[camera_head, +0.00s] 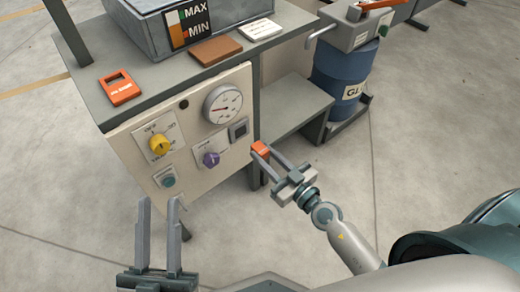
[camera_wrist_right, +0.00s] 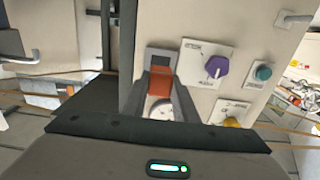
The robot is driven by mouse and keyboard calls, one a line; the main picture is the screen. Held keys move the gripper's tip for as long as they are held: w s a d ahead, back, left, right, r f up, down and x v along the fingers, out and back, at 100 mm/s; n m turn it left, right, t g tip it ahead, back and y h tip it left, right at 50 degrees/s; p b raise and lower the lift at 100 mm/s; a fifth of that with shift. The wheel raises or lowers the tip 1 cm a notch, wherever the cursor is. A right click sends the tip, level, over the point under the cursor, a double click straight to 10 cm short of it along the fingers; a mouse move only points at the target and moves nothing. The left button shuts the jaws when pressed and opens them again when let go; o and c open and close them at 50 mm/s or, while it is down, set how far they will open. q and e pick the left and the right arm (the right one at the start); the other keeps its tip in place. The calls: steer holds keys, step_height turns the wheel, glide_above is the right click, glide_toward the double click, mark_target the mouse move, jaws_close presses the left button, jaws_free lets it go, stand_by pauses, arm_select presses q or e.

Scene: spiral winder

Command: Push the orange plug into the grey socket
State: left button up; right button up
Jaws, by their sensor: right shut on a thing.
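The orange plug (camera_head: 261,148) is between the fingertips of my right gripper (camera_head: 262,154), which is shut on it. The grey socket (camera_head: 238,131) is a dark-centred square on the cream front panel, below the round gauge. In the head view the plug is to the right of the socket and a little lower, apart from it. In the right wrist view the plug (camera_wrist_right: 160,84) covers the lower part of the socket (camera_wrist_right: 158,57); the gap between them is hard to judge there. My left gripper (camera_head: 160,202) is open and empty in front of the panel's lower left.
The panel carries a yellow knob (camera_head: 159,144), a purple knob (camera_head: 210,159), a teal button (camera_head: 168,181) and a gauge (camera_head: 222,104). A lower shelf (camera_head: 294,104) and a blue drum (camera_head: 344,78) stand to the right. The floor in front is clear.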

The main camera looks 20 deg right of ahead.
mark_target(257, 148)
arm_select(q)
steer(key=shift+s, duration=0.15)
arm_select(e)
steer(key=shift+w, duration=0.15)
steer(key=shift+x, duration=1.7)
arm_select(q)
steer(key=shift+w+f, duration=0.3)
arm_select(e)
steer(key=shift+x, duration=1.05)
arm_select(q)
steer(key=shift+d, duration=0.1)
arm_select(e)
steer(key=shift+r, duration=0.1)
arm_select(q)
steer(key=shift+r+p, duration=0.4)
steer(key=shift+p, duration=0.1)
steer(key=shift+r, duration=0.15)
arm_select(e)
steer(key=shift+w+a, duration=0.15)
steer(key=shift+w, duration=0.2)
stand_by(0.5)
